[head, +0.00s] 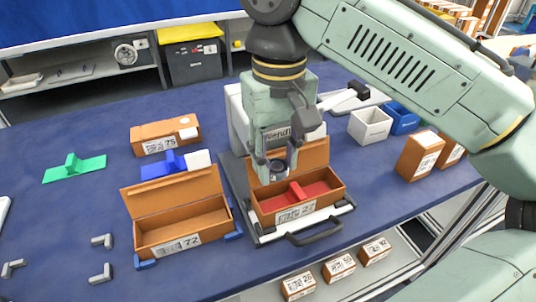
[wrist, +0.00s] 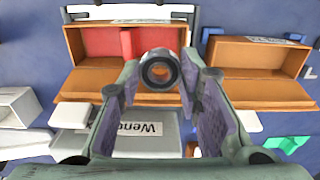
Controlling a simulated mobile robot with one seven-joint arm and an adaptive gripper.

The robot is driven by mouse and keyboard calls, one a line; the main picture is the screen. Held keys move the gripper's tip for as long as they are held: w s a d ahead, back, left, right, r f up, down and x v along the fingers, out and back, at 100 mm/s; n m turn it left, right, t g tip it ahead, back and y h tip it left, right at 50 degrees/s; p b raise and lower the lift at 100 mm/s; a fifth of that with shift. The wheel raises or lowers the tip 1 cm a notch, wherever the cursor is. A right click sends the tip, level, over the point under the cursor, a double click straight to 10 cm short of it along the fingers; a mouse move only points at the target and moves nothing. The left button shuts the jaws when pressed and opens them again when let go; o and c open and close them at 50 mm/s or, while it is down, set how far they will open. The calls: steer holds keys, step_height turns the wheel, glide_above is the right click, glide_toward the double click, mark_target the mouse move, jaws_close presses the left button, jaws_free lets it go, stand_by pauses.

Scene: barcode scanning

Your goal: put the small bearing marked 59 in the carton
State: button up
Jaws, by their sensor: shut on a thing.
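My gripper (head: 276,162) is shut on a small dark ring-shaped bearing (wrist: 160,71); the bearing also shows in the head view (head: 279,168). No number can be read on it. It is held above the open brown carton (head: 262,208) with a red lining and red divider, which looks marked 27. That carton also shows in the wrist view (wrist: 92,40), beyond the fingers. A second open carton (head: 150,240), marked 72, stands to its left and looks empty; in the wrist view (wrist: 255,52) it is on the right.
The red-lined carton sits on a tray with a dark handle (head: 315,232). A closed box marked 75 (head: 165,137), a green part (head: 75,170) and a blue part (head: 165,168) lie to the left. White (head: 370,125) and blue bins (head: 403,118) stand to the right.

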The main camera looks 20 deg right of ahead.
steer(key=shift+d, duration=0.25)
step_height(320, 180, down, 5)
steer(key=b, duration=0.5)
steer(key=shift+f, duration=0.2)
steer(key=shift+f+b, duration=0.4)
steer(key=shift+f, duration=0.25)
steer(key=o, duration=0.9)
steer(key=shift+r, duration=0.1)
steer(key=shift+r+p, duration=1.85)
steer(key=shift+p, duration=0.25)
